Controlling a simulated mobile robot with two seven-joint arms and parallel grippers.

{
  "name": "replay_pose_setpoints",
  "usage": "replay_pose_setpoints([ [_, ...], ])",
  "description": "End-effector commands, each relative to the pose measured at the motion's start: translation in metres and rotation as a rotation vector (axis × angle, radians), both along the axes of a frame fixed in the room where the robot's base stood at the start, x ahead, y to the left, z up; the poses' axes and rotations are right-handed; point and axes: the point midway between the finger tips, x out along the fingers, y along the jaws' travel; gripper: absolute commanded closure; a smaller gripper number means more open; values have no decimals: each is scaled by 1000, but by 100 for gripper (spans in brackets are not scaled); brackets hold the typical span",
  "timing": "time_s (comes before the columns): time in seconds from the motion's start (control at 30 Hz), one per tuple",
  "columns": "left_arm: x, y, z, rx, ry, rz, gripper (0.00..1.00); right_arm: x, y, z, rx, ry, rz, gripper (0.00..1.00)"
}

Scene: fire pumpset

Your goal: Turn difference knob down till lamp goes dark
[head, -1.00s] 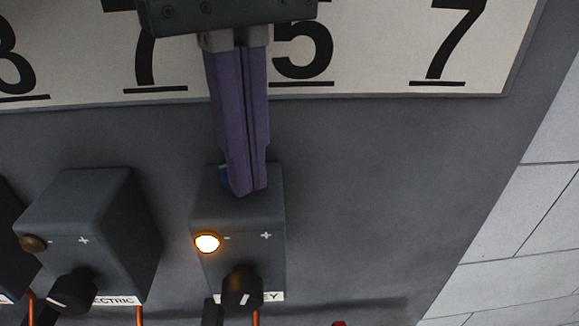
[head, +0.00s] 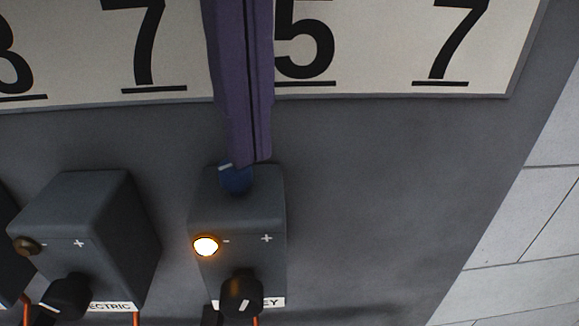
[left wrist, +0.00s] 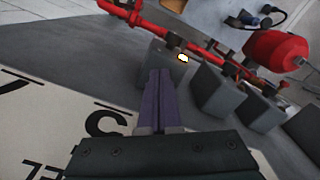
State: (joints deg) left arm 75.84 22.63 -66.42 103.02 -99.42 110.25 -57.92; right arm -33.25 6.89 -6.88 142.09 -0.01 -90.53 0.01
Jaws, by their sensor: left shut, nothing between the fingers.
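A dark grey control box (head: 262,215) stands on the panel, its label partly hidden and ending in "EY". Its round lamp (head: 205,245) glows bright; a lit lamp (left wrist: 183,58) also shows in the left wrist view. A blue knob (head: 236,181) with a white mark sits on the box's top face, its upper part hidden by my fingers. A black knob (head: 241,294) with a white pointer is on the front. My left gripper (head: 249,163) has its purple fingers shut and empty, tips at the blue knob's upper edge; I cannot tell whether they touch.
A similar box (head: 95,215) with an unlit lamp and black knob stands to the left, labelled "ECTRIC". A white board with large black numbers (head: 360,50) lies behind the fingers. Red pipework (left wrist: 190,28) shows beyond the boxes. The panel to the right is bare.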

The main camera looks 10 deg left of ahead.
Motion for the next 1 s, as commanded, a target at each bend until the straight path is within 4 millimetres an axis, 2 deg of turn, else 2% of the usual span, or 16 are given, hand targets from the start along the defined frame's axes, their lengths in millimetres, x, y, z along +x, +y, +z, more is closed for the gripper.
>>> replay_pose_setpoints([
  [0.03,1,0,11,0,-3,0,100,0,0,6,0,0,0,46],
  [0.1,0,0,19,0,-1,0,100,0,0,9,0,0,0,46],
  [0.27,0,0,32,-1,0,0,100,0,0,14,0,0,0,46],
  [0.87,0,-1,33,-1,1,-1,100,0,0,13,0,0,0,46],
  [1.0,1,-7,39,-4,6,-16,100,0,0,26,0,0,0,46],
])
